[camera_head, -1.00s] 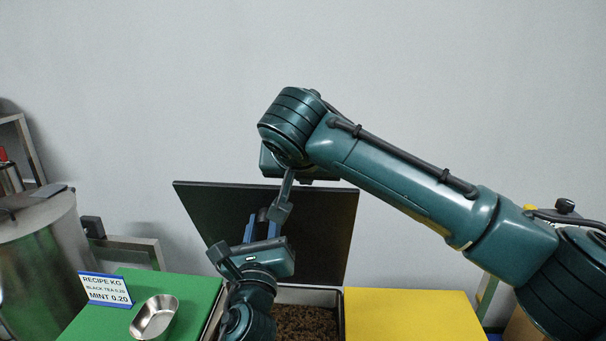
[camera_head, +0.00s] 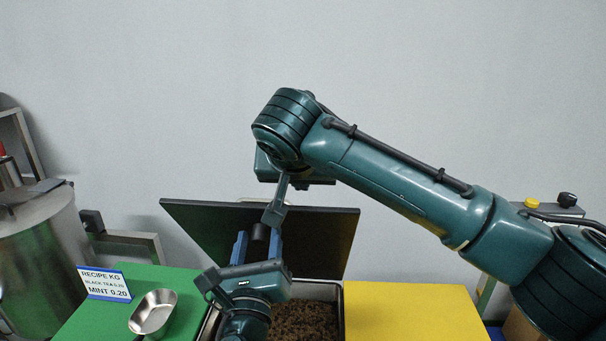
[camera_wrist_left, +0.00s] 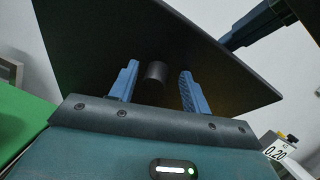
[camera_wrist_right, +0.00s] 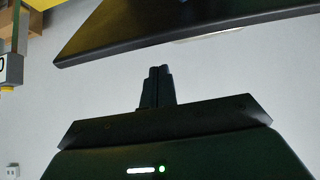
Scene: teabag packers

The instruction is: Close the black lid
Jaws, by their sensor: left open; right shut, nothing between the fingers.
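The black lid (camera_head: 320,235) stands tilted over the container of dark loose leaf (camera_head: 305,318) in the head view. A round black knob (camera_wrist_left: 156,72) sticks out from the lid's face. My left gripper (camera_head: 258,242) is open at the lid's near face. Its two fingers (camera_wrist_left: 158,90) lie on either side of the knob in the left wrist view, apart from it. My right gripper (camera_wrist_right: 157,72) is shut and empty. The lid's edge (camera_wrist_right: 150,42) runs just beyond its fingertips, with a small gap in the picture.
A green board (camera_head: 185,285) with a metal scoop (camera_head: 153,312) and a recipe sign (camera_head: 105,284) lies left of the container. A yellow board (camera_head: 410,312) lies right, its top clear. A steel drum (camera_head: 45,250) stands far left.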

